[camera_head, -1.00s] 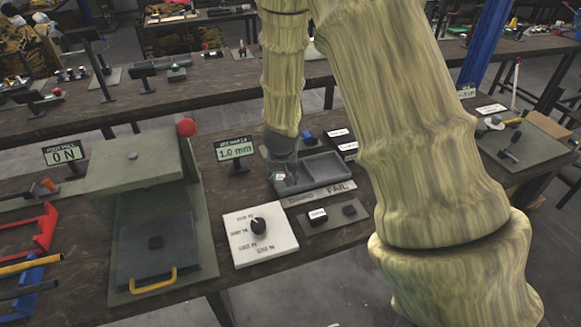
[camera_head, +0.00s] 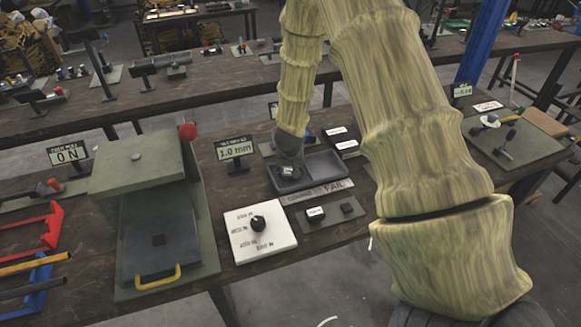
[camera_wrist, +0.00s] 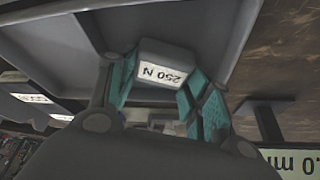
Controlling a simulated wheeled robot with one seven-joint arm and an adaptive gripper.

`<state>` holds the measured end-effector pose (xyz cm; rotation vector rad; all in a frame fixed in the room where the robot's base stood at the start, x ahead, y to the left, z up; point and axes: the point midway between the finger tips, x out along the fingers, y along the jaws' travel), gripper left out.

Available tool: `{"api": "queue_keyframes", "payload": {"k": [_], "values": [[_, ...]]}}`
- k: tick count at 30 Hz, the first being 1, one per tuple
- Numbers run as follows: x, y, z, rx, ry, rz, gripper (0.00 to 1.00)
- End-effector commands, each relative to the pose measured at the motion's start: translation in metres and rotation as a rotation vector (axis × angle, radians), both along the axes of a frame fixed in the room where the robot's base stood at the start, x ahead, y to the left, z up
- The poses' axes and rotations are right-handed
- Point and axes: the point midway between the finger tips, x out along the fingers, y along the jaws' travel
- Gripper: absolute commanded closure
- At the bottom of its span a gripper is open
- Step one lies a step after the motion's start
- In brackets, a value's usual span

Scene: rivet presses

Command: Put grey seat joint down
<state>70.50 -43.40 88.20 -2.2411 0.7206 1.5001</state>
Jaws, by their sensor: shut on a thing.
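My gripper (camera_head: 291,172) is over the left compartment of a grey two-part tray (camera_head: 318,183). In the wrist view its teal-padded fingers (camera_wrist: 165,98) are shut on a grey block, the seat joint (camera_wrist: 166,66), with a white "250 N" label reading upside down. The compartment floor and walls (camera_wrist: 240,35) surround the block in that view. I cannot tell whether it touches the floor. In the head view the fingers mostly hide the block. The tray's right compartment looks empty. A plate at its front right reads "FAIL".
A "1.0 mm" display (camera_head: 235,149) stands left of the tray. Dark labelled blocks (camera_head: 341,137) lie behind it, and a small plate with two blocks (camera_head: 331,212) lies in front. A white dial board (camera_head: 260,231) and a green press (camera_head: 140,170) are to the left.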

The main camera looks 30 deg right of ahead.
Motion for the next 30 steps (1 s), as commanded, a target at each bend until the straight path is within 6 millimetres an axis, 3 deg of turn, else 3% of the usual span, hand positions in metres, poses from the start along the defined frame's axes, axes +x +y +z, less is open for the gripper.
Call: {"api": "queue_keyframes", "payload": {"k": [11,12,15,30], "values": [[0.000,0.000,-0.003,-0.001,-0.001,0.000,0.78],[0.000,0.000,-0.002,-0.001,-0.001,0.000,0.43],[0.000,0.000,-0.002,-0.001,-0.001,0.000,0.29],[-0.001,0.002,0.008,-0.002,-0.003,0.002,0.29]]}}
